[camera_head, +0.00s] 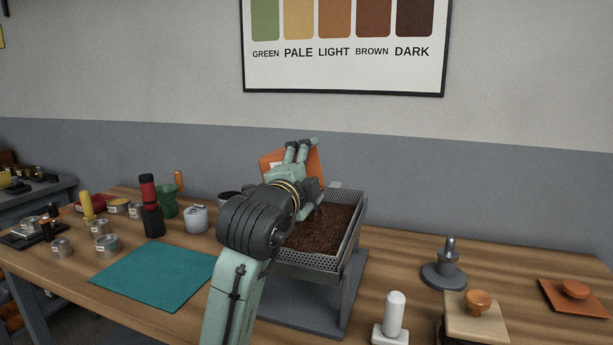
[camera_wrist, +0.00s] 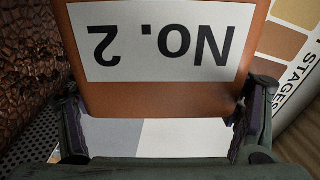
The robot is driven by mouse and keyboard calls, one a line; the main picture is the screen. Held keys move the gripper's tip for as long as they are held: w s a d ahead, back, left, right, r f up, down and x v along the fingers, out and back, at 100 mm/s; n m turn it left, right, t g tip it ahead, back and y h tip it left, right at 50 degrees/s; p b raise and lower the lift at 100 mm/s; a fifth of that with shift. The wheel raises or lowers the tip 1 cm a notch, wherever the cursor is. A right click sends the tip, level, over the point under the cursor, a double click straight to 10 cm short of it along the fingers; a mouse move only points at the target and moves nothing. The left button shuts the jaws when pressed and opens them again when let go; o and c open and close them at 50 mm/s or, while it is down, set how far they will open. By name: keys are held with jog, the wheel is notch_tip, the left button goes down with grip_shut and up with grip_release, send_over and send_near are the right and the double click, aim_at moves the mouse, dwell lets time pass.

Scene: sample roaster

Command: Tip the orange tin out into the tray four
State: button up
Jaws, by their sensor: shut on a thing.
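My gripper (camera_head: 301,152) is shut on the orange tin (camera_head: 270,161), above the back part of a perforated metal tray (camera_head: 357,222). The arm hides much of the tin in the head view. In the wrist view, the orange tin (camera_wrist: 165,103) sits between my fingers (camera_wrist: 163,112), and its white label reads "No. 2" upside down. Dark brown beans (camera_head: 325,228) cover the tray floor, and they also fill the left of the wrist view (camera_wrist: 30,50). The tin's mouth is hidden. No number shows on the tray.
The tray rests on a grey stand (camera_head: 310,315). A teal mat (camera_head: 155,275) and several small tins and jars lie to the left. A grey tamper-like tool (camera_head: 443,270), a white-handled piece (camera_head: 394,315) and knobbed blocks stand to the right. A wall chart (camera_head: 345,45) hangs behind.

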jog(key=d+f+m+b, duration=0.1)
jog(key=m, duration=0.1)
jog(key=d+f+m+b, duration=0.1)
jog(key=m+b, duration=0.1)
jog(key=m, duration=0.1)
jog(key=s+d+f+m+b, duration=0.1)
jog(key=m, duration=0.2)
jog(key=shift+b, duration=0.3)
jog(key=shift+r, duration=0.15)
dwell(1.0)
notch_tip(320, 180, up, 3)
jog(key=shift+f+p, duration=0.1)
jog(key=shift+p, duration=1.05)
jog(key=shift+s, duration=0.1)
